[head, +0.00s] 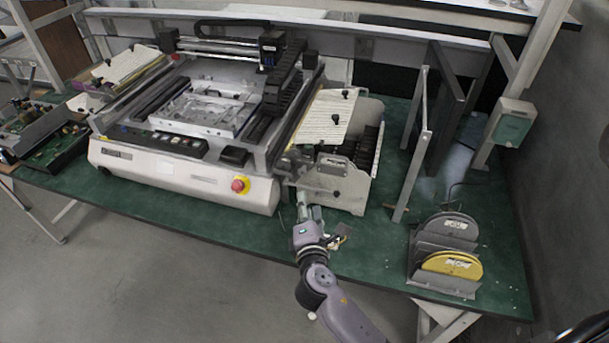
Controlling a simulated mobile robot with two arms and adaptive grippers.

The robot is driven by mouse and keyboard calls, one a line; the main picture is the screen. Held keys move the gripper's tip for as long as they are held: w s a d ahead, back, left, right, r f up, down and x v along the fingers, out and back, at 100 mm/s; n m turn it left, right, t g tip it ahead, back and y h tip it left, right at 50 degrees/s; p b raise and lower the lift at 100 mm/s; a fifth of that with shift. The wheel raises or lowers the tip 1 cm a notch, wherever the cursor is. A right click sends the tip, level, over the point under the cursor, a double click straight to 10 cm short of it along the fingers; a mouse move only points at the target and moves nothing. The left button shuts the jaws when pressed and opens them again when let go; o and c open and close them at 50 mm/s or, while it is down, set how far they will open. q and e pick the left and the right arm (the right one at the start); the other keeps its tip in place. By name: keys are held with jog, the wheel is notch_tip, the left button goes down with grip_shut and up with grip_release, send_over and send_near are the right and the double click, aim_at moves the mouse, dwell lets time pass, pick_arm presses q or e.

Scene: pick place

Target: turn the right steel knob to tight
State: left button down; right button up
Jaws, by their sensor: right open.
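My right gripper (310,207) is in front of the right end of the white machine (180,170), at the front of the green table. It is open, and its fingers point away towards the feeder unit (338,187) at the machine's right side. I cannot clearly make out the right steel knob; it is too small to tell or is hidden near the gripper. Small dark knobs (335,117) stand on the pale sloping plate above the feeder unit. My left gripper is not in view.
A red emergency button (239,184) on a yellow base is left of the gripper. Grey and yellow reels (452,264) stand in a holder at the right front. A metal frame (413,150) rises behind them.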

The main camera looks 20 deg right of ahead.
aim_at(303, 173)
jog(key=x, duration=1.3)
jog(key=shift+a+f+p, duration=0.15)
jog(key=shift+a+p, duration=0.05)
jog(key=shift+p, duration=0.1)
grip_shut()
